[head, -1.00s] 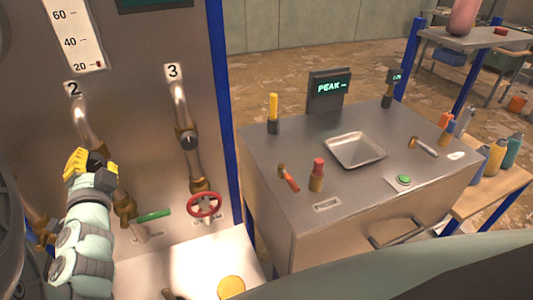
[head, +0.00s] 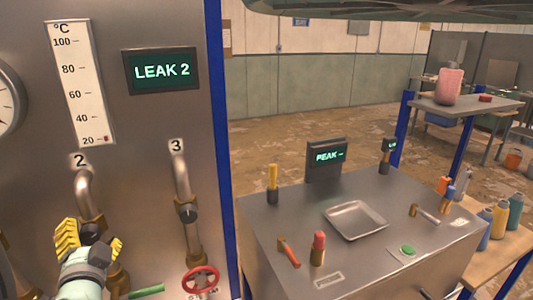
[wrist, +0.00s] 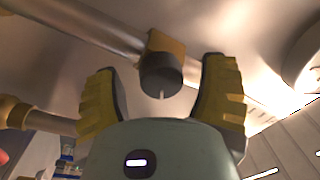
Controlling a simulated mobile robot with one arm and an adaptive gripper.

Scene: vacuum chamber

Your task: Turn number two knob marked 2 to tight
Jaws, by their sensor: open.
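The number two knob (wrist: 160,78) is a dark round cap with a pale line mark on a brass fitting. In the wrist view it sits between the two yellow fingers of my gripper (wrist: 160,68), with a gap on each side. In the head view, the knob (head: 88,233) is on the pipe below the "2" label (head: 80,161), partly hidden by my gripper (head: 84,240). My gripper is open around the knob. The display (head: 161,70) reads "LEAK 2".
A similar dark knob (head: 187,213) is on pipe 3 to the right, above a red valve wheel (head: 200,280). A green lever (head: 147,291) is near my gripper. A metal cabinet (head: 300,210) with a tray and tools stands to the right.

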